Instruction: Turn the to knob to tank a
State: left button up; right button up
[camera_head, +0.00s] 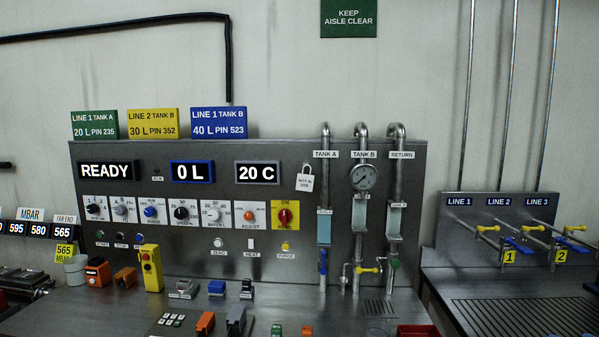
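A row of knobs runs across the grey upright panel (120,270). From the left come a black knob (95,209), a grey knob (121,210) and a blue knob (151,212). Then come a black dial (181,213), a white dial (213,215), an orange knob (249,216) and a red knob on a yellow plate (285,216). The small lettering around the left knobs is too small to read surely, so I cannot tell which is the "to" knob or where it points. Neither of my grippers is in view.
Displays above the knobs read READY (107,171), 0 L (191,172) and 20 C (257,173). A yellow control box (151,268) stands on the bench below the left knobs. Pipes with a gauge (364,177) rise at the right. The space before the knobs looks clear.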

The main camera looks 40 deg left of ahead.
aim_at(121, 210)
jog(key=u, duration=1.9)
